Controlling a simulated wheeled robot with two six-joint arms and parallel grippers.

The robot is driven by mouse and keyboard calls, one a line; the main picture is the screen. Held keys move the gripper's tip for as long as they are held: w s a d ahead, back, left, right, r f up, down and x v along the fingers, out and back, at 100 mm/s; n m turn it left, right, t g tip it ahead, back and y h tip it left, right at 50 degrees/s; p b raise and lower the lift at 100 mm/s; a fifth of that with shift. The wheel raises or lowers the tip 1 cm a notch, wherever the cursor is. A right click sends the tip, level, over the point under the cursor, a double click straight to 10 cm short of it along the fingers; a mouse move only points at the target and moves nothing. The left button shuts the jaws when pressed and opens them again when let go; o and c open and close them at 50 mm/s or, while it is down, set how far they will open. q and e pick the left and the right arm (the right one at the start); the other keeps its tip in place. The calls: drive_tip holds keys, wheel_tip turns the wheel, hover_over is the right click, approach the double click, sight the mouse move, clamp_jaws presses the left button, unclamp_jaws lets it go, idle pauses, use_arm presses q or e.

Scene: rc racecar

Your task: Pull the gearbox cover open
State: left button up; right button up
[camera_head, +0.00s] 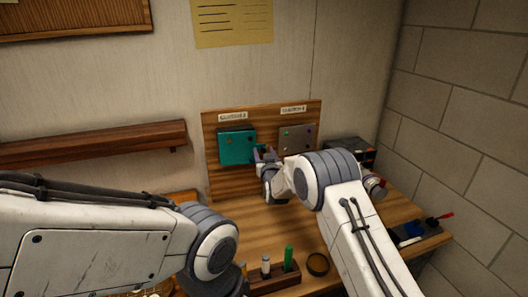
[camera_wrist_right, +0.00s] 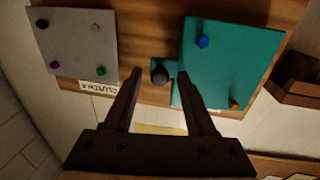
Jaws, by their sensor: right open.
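Two covers are on the upright wooden board (camera_head: 236,185): a teal one (camera_head: 236,146) on the left and a grey one (camera_head: 297,138) on the right. Their labels are too small to read surely in the head view, so I cannot tell which is the gearbox cover. In the wrist view the teal cover (camera_wrist_right: 222,68) has a side tab with a dark round knob (camera_wrist_right: 160,76). My right gripper (camera_head: 263,153) is open at the teal cover's right edge; in the wrist view its fingertips (camera_wrist_right: 157,80) are on either side of the knob. My left gripper is out of view.
A wooden holder (camera_head: 272,281) with a green pen stands at the table's front, beside a dark ring (camera_head: 318,264). A dark box (camera_head: 350,150) is right of the board. A tool tray (camera_head: 414,234) lies at the right edge. A wooden shelf (camera_head: 95,145) is on the left wall.

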clamp_jaws()
idle(1.4)
